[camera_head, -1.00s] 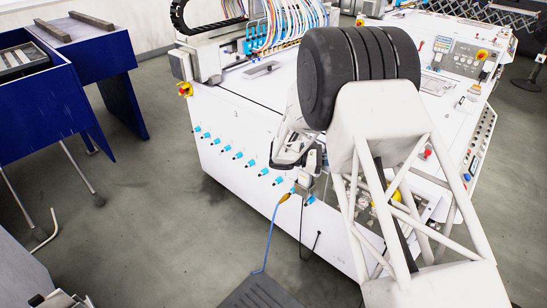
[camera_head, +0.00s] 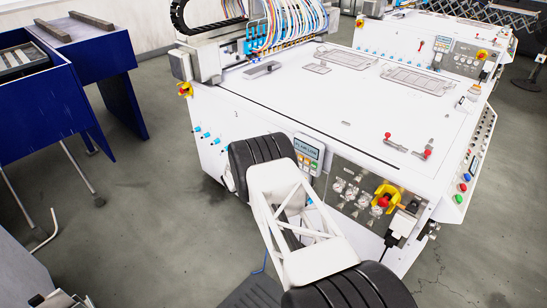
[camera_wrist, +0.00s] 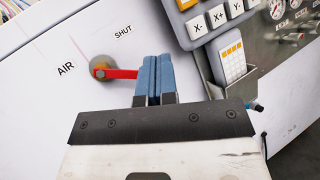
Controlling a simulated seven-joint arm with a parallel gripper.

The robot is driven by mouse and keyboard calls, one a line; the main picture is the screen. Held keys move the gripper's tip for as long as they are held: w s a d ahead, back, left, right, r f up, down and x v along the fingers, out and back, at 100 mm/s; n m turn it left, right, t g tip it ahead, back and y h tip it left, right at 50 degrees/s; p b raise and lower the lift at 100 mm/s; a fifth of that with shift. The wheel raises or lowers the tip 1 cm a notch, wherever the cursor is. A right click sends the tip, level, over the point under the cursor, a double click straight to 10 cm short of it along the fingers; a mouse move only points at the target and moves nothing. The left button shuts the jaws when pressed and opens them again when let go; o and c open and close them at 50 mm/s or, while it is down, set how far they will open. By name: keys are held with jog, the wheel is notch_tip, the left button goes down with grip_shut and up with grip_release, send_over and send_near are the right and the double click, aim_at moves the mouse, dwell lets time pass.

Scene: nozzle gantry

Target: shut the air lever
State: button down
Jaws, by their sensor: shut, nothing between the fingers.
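The air lever (camera_wrist: 122,73) is a short red bar on a round metal pivot in the wrist view. It points right in the picture, between the printed words AIR at its left and SHUT above it. My gripper (camera_wrist: 154,66) has its two blue fingers shut together and empty. The fingers stand just right of the lever's free end, which meets or nearly meets their left side; I cannot tell whether they touch. In the head view my own arm hides the gripper and the lever.
A keypad pendant (camera_wrist: 208,18) hangs right of the fingers, above a holder with a small white remote (camera_wrist: 232,62). Gauges (camera_head: 350,192) and a yellow-and-red emergency stop (camera_head: 384,200) lie right of my arm. The white machine top (camera_head: 330,105) is mostly clear.

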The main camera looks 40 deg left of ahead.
jog(key=a+f+m+t+h, duration=0.1)
jog(key=a+f+m, duration=0.4)
jog(key=a+f, duration=0.5)
jog(key=shift+a+f+t+h, duration=0.15)
jog(key=shift+f+t+h, duration=0.25)
jog(key=shift+f+t, duration=0.55)
jog(key=shift+w+f, duration=0.15)
jog(key=s+d+r+x, duration=0.1)
jog(key=x, duration=1.1)
jog(key=shift+s+d+r, duration=0.15)
jog(key=shift+d+r, duration=0.15)
dwell(0.3)
